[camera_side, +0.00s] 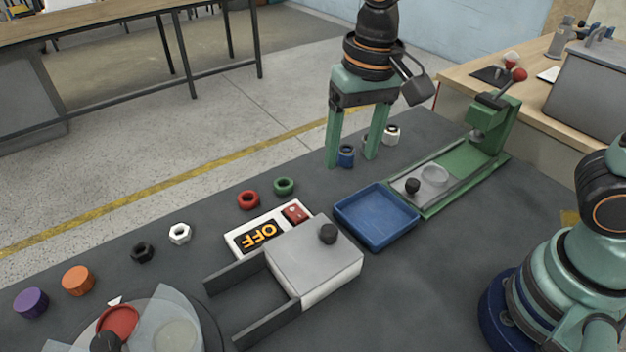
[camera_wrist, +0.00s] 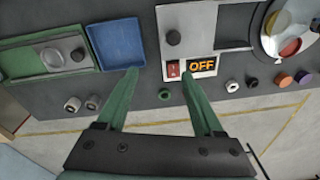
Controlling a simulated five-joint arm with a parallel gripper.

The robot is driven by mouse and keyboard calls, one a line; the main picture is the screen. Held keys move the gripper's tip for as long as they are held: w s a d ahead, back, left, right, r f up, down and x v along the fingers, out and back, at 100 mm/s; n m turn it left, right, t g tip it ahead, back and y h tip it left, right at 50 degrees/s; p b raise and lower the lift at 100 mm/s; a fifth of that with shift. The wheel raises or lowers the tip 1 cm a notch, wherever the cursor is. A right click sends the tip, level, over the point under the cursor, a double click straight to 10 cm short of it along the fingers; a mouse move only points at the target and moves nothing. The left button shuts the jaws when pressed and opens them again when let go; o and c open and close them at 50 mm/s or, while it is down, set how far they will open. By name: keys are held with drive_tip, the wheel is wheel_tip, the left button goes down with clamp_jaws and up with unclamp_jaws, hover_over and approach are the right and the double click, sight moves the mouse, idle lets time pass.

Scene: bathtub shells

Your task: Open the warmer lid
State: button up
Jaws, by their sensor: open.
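The warmer is a box with a flat grey lid (camera_side: 310,255) and a round black knob (camera_side: 328,233) near the lid's back corner. The lid covers the box, and two dark rails (camera_side: 262,325) extend from its left side. The lid (camera_wrist: 205,22) and knob (camera_wrist: 173,38) also show in the wrist view. A white panel beside it carries a red switch (camera_side: 295,213) and a display (camera_side: 259,236) reading OFF. My gripper (camera_side: 351,161) is open and empty, pointing down behind the blue tray, away from the knob. Its fingertips (camera_wrist: 160,71) show in the wrist view.
A blue tray (camera_side: 377,222) sits right of the warmer. A green press (camera_side: 490,135) stands behind it. Several coloured nuts and caps, including a green nut (camera_side: 284,186) and an orange cap (camera_side: 78,281), line the back edge. A round clear-covered dish (camera_side: 172,318) is front left.

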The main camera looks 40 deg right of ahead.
sight(330, 231)
drive_tip(key=shift+m+g, duration=0.3)
drive_tip(key=shift+g, duration=0.1)
drive_tip(key=a+f, duration=0.1)
drive_tip(key=f, duration=0.3)
drive_tip(key=a+f, duration=0.1)
drive_tip(key=f, duration=0.4)
drive_tip(key=a+f, duration=0.2)
drive_tip(key=f, duration=0.3)
drive_tip(key=shift+s, duration=0.3)
drive_tip(key=shift+d, duration=0.1)
clamp_jaws()
idle(0.5)
